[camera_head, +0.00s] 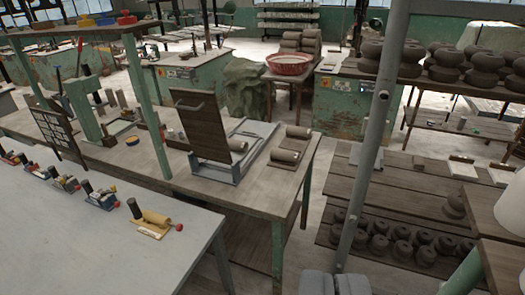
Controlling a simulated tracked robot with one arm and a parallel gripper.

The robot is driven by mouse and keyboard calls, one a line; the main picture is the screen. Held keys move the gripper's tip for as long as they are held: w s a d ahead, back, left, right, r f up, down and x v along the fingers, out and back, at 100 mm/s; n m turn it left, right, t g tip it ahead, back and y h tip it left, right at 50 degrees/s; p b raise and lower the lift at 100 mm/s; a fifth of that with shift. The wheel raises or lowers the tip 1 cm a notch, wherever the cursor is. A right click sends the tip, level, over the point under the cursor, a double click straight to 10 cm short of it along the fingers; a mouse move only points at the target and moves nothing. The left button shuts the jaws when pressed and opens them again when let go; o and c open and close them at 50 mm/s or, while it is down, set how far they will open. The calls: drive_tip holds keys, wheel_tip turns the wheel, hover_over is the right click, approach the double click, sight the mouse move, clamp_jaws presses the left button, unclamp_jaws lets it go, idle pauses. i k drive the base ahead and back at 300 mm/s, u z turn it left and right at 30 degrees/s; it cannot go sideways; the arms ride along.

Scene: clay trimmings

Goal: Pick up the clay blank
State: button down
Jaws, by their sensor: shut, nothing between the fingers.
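Dark rounded clay lumps (378,246) sit in rows on the low slatted rack at right. I cannot tell which of these is the clay blank.
A grey table (100,240) at left holds several small hand tools. A grey-green post (372,130) stands right of centre. Shelves with stacked dark rounds (450,65) are at upper right. A red basin (289,64) stands behind. Floor shows between bench and rack.

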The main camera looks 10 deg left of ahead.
sight(234, 145)
drive_tip(key=u, duration=0.15)
drive_tip(key=i, duration=1)
drive_tip(key=z, duration=0.1)
